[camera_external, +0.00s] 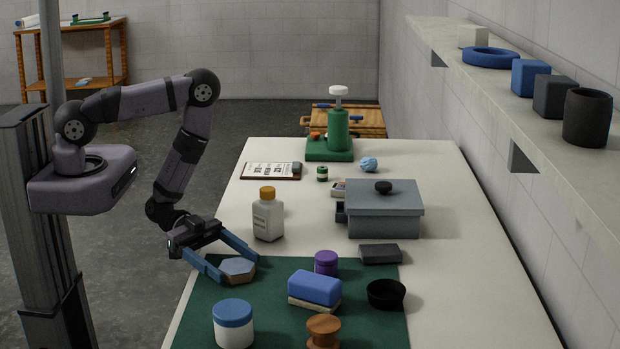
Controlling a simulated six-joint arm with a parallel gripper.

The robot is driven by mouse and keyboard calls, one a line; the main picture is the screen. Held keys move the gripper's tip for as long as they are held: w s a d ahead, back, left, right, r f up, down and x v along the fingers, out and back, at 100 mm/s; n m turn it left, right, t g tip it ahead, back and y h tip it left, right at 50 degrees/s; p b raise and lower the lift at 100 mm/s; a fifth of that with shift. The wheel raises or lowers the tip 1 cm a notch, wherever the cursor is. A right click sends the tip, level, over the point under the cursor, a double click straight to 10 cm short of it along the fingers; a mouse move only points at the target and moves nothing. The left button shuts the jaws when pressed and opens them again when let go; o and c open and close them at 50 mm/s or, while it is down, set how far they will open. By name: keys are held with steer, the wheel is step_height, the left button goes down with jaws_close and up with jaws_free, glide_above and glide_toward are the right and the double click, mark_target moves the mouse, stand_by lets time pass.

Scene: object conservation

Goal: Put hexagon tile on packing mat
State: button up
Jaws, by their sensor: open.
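The hexagon tile (238,267), with a pale blue-grey top and tan sides, appears to lie flat at the back left corner of the dark green mat (274,325). This mat looks like the packing mat. My gripper (241,271) reaches in low from the left, with its two blue fingers spread on either side of the tile. The gripper is open. I cannot tell whether either finger touches the tile.
On the mat are a blue-lidded jar (233,325), a blue block on a tan base (314,288), a purple jar (326,263), a wooden spool (323,331) and a black bowl (386,294). A white bottle (268,218) and grey lidded box (384,213) stand behind.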

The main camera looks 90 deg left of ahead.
mark_target(216, 264)
steer(key=shift+r, duration=0.15)
steer(key=shift+s+a, duration=0.45)
steer(key=v, duration=0.3)
steer(key=shift+s+a+r+p, duration=0.2)
steer(key=shift+s+a+p, duration=0.05)
steer(key=shift+s+p, duration=0.1)
step_height(216, 264, up, 5)
steer(key=p, duration=0.4)
steer(key=shift+d, duration=0.15)
steer(key=shift+r+p, duration=0.95)
steer(key=shift+w, duration=0.1)
